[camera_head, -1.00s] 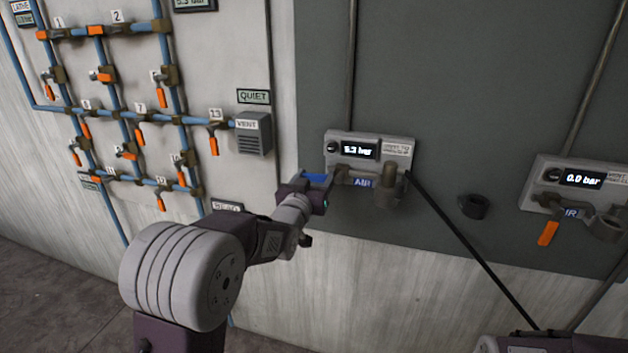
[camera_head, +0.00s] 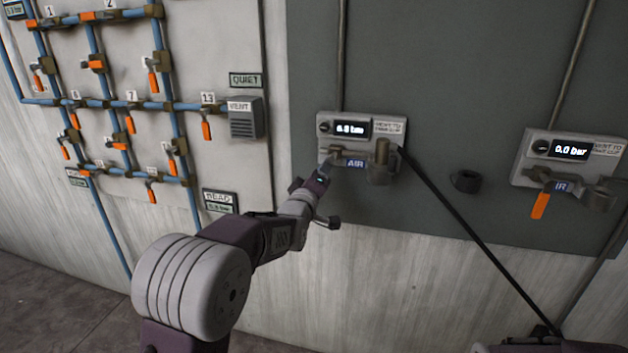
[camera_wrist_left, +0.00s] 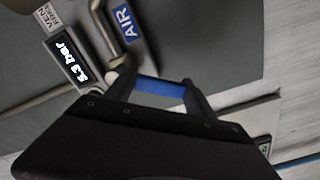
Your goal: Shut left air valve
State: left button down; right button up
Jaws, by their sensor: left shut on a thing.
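The left air valve (camera_head: 335,161) sits under the left panel (camera_head: 362,118), beside a blue AIR label that also shows in the wrist view (camera_wrist_left: 126,22). My left gripper (camera_head: 322,178) is at the valve's lower left. In the wrist view its two fingers are closed around a blue piece (camera_wrist_left: 160,87), which looks like the valve's handle. The handle is mostly hidden by the gripper in the head view. The panel's display (camera_wrist_left: 68,60) reads 5.3 bar in the wrist view. My right gripper is not in view; only part of my right arm shows at the bottom right.
A black hose (camera_head: 465,226) runs from the left outlet down to the right. A second panel (camera_head: 568,150) reads 0.0 bar, with an orange handle (camera_head: 540,206) hanging down. A black ring (camera_head: 465,181) sits between. Blue pipes with orange-handled valves cover the left wall board (camera_head: 225,60).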

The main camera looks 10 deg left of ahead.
pick_arm(q)
jog(key=shift+d+f+n+b, duration=0.2)
jog(key=shift+d+n+b, duration=0.5)
jog(key=shift+n, duration=0.45)
jog(key=shift+d+f+n+b, duration=0.2)
jog(key=shift+d+n+b, duration=0.25)
jog(key=shift+n+b, duration=0.55)
jog(key=shift+d+f+n+b, duration=0.2)
jog(key=shift+d+n+b, duration=0.45)
jog(key=shift+n, duration=0.6)
jog(key=shift+c, duration=1.6)
grip_release()
jog(key=s, duration=0.9)
jog(key=shift+a, duration=0.2)
